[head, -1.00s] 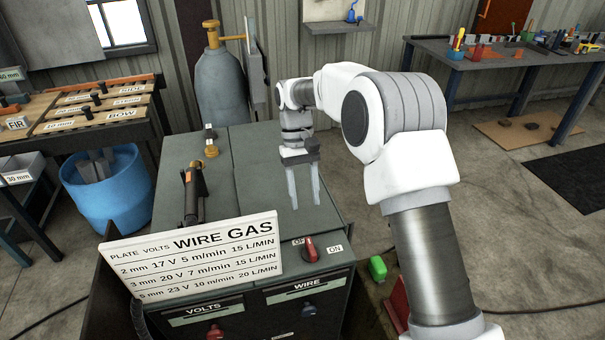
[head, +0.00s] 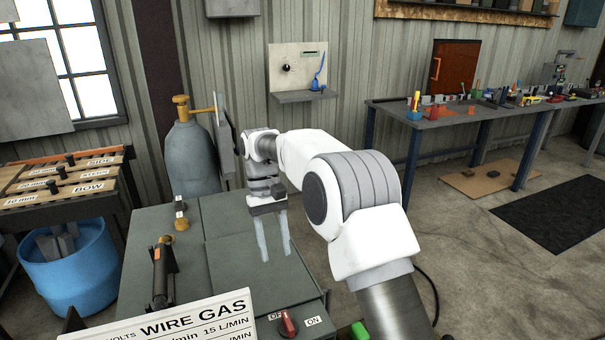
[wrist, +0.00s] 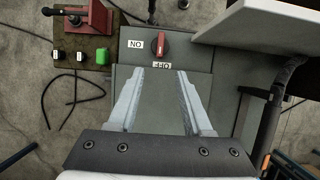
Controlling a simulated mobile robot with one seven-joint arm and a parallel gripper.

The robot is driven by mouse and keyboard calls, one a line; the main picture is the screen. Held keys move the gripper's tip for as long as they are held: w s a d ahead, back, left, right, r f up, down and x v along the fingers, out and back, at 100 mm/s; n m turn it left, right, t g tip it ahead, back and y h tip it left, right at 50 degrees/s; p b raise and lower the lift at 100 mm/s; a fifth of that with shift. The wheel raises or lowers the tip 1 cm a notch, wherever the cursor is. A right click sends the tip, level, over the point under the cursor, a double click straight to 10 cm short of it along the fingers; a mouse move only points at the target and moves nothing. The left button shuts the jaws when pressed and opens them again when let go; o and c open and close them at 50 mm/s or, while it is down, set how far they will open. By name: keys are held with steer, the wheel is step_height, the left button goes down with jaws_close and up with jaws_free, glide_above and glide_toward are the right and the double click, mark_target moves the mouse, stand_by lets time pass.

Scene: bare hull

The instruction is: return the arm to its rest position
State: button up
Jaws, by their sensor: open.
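My white arm reaches forward from the lower right in the head view. My gripper (head: 275,236) hangs fingers down over the grey-green top of the welding machine (head: 225,215). Its two pale fingers are apart with nothing between them. In the wrist view my gripper (wrist: 160,100) also shows open and empty, and the red rotary switch (wrist: 160,44) with its ON and OFF labels lies beyond the fingertips. Whether the fingertips touch the machine top cannot be told.
A torch (head: 162,272) and a settings sign (head: 190,318) are on the machine's left and front. A gas cylinder (head: 190,160) stands behind it. A blue bin (head: 75,270) is at left. A workbench (head: 440,118) stands at back right; open floor lies before it.

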steer(key=s+d+r+m+t+y, duration=0.1)
steer(key=s+d+r+t, duration=0.1)
steer(key=s+d+r, duration=0.35)
steer(key=s+d+r+m+t+y, duration=0.1)
steer(key=s+d+r+t, duration=0.15)
steer(key=d+r, duration=0.65)
steer(key=s+d+f+m+t, duration=0.1)
steer(key=s+d+t, duration=0.1)
steer(key=s+d, duration=0.3)
steer(key=s+d+f+m+t, duration=0.1)
steer(key=s+d+m+t, duration=0.1)
steer(key=s, duration=1)
steer(key=d+t, duration=0.1)
steer(key=d, duration=0.1)
steer(key=shift+s+d, duration=0.25)
steer(key=shift+d, duration=0.15)
